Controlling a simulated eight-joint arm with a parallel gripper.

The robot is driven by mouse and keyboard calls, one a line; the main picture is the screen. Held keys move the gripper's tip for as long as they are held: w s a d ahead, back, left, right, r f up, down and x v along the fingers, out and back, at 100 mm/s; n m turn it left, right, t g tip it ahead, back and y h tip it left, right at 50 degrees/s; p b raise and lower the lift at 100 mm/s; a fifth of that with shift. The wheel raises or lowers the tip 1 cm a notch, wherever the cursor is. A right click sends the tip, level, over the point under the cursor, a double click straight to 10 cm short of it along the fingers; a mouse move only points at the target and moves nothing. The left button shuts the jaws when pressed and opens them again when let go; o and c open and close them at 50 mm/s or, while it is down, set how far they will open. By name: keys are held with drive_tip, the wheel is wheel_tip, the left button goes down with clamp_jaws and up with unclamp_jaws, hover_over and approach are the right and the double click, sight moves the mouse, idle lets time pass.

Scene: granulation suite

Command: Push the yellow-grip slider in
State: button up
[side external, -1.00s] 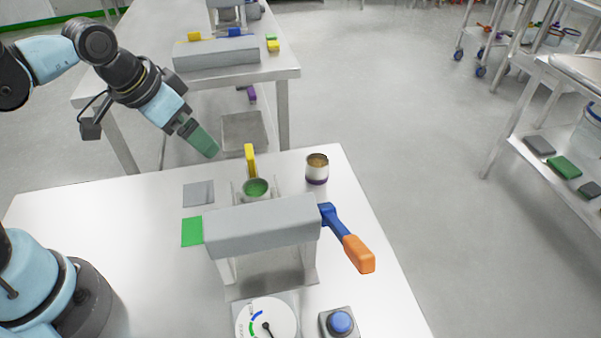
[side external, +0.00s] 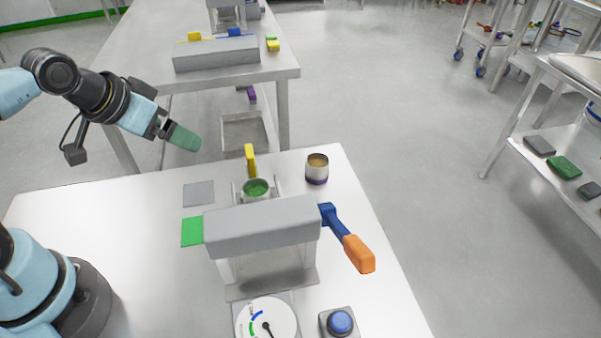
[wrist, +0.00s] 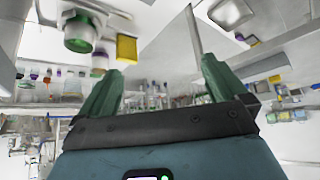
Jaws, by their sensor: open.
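The yellow grip (side external: 251,160) stands upright at the back end of the slider, behind a cup of green material (side external: 257,188). The cup sits on the slider behind the grey block of the press (side external: 262,224), which hides part of the slider. My gripper (side external: 185,138) is in the air to the left of the yellow grip, clear of it and touching nothing. In the wrist view my gripper (wrist: 158,88) is open and empty between its green fingers. A yellow piece that looks like the grip (wrist: 126,47) shows at the upper left there.
An orange-handled blue lever (side external: 350,245) sticks out at the press's right. A tin (side external: 317,169) stands right of the slider. A grey pad (side external: 198,194) and a green pad (side external: 192,232) lie left. A dial (side external: 266,320) and blue button (side external: 341,322) are in front.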

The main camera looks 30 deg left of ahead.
drive_tip(key=shift+c, duration=0.3)
drive_tip(key=shift+c, duration=1.1)
drive_tip(key=shift+w+d+r, duration=0.15)
drive_tip(key=shift+w+r, duration=0.05)
drive_tip(key=shift+w, duration=0.05)
drive_tip(key=shift+c, duration=1.3)
drive_tip(key=w+n+g, duration=0.1)
drive_tip(key=w+d+r+n+g, duration=0.2)
drive_tip(key=w, duration=0.1)
drive_tip(key=shift+d+n, duration=0.2)
drive_tip(key=shift+n, duration=0.1)
drive_tip(key=c, duration=0.5)
drive_tip(key=n+g, duration=0.4)
drive_tip(key=n, duration=0.1)
approach(249, 150)
drive_tip(key=shift+f, duration=0.35)
wheel_tip(249, 150, down, 11)
drive_tip(key=shift+f, duration=0.25)
